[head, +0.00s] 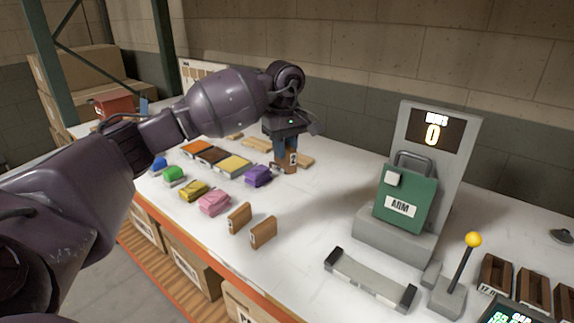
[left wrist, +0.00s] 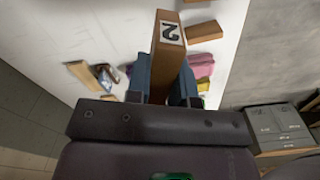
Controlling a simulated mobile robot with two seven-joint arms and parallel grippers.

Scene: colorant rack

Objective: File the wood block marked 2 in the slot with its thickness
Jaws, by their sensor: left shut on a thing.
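The wood block marked 2 (head: 291,162) is brown and upright, with a white label on its face. My left gripper (head: 287,146) is shut on its upper part from above, near the far side of the table. I cannot tell whether its lower end touches the table. The left wrist view also shows the block (left wrist: 164,55) between the two blue fingers of my left gripper (left wrist: 166,82). Brown slotted wooden holders (head: 495,273) stand at the right edge, partly cut off; one label seems to read 17. My right gripper is not in view.
Two loose wood blocks (head: 263,232) stand near the front edge of the white table (head: 310,205). Colored bags, such as the purple one (head: 258,175), lie left of them. A green ARM device (head: 407,195), grey bar (head: 370,279) and yellow-knobbed lever (head: 473,240) stand right.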

